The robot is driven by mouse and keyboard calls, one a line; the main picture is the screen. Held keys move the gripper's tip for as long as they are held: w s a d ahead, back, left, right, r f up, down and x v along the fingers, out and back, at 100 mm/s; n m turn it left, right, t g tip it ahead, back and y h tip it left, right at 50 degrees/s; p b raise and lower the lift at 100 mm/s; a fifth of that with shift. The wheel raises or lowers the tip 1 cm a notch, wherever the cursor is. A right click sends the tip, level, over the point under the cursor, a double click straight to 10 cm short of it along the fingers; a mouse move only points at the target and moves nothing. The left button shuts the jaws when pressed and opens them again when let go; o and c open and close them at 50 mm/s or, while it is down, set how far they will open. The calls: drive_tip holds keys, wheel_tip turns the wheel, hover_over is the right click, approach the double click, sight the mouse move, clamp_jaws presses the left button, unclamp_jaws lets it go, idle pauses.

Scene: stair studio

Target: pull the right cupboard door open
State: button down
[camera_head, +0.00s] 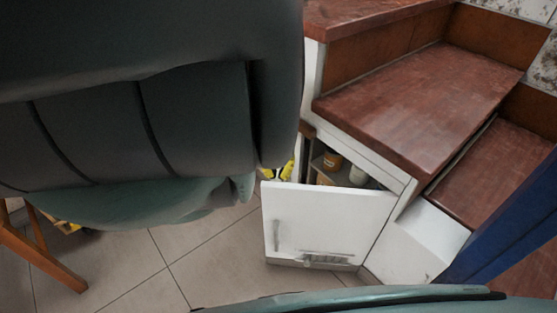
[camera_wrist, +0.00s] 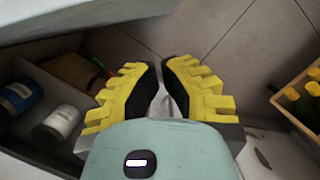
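The white cupboard door (camera_head: 325,222) under the stairs stands partly open in the head view, with a gap above its top edge. Its upright handle (camera_head: 277,235) is near its left edge. My gripper shows only as yellow finger parts (camera_head: 284,172) by the door's upper left corner. In the wrist view my gripper (camera_wrist: 158,68) has its two yellow fingers apart, with no held object visible between them. The handle is not between them. A pale panel (camera_wrist: 90,18) crosses the top left there; I cannot tell whether the fingers touch it.
Jars (camera_wrist: 57,122) stand inside the cupboard. A wooden crate with bottles (camera_wrist: 303,97) is at the right of the wrist view. Reddish stair treads (camera_head: 420,100) rise above the cupboard. Wooden furniture legs (camera_head: 45,255) stand at the left. Tiled floor (camera_head: 200,255) before the door is clear.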

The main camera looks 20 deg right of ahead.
drive_tip(key=shift+s+a+r+p, duration=0.1)
drive_tip(key=shift+s+a+p, duration=0.15)
drive_tip(key=shift+s+p, duration=0.35)
drive_tip(key=shift+s+a+r+p, duration=0.1)
drive_tip(key=shift+s+a+p, duration=0.2)
drive_tip(key=shift+s+p, duration=0.3)
drive_tip(key=shift+s+a+r+p, duration=0.1)
drive_tip(key=shift+s+a+p, duration=0.15)
drive_tip(key=shift+s+p, duration=0.35)
drive_tip(key=shift+p, duration=0.3)
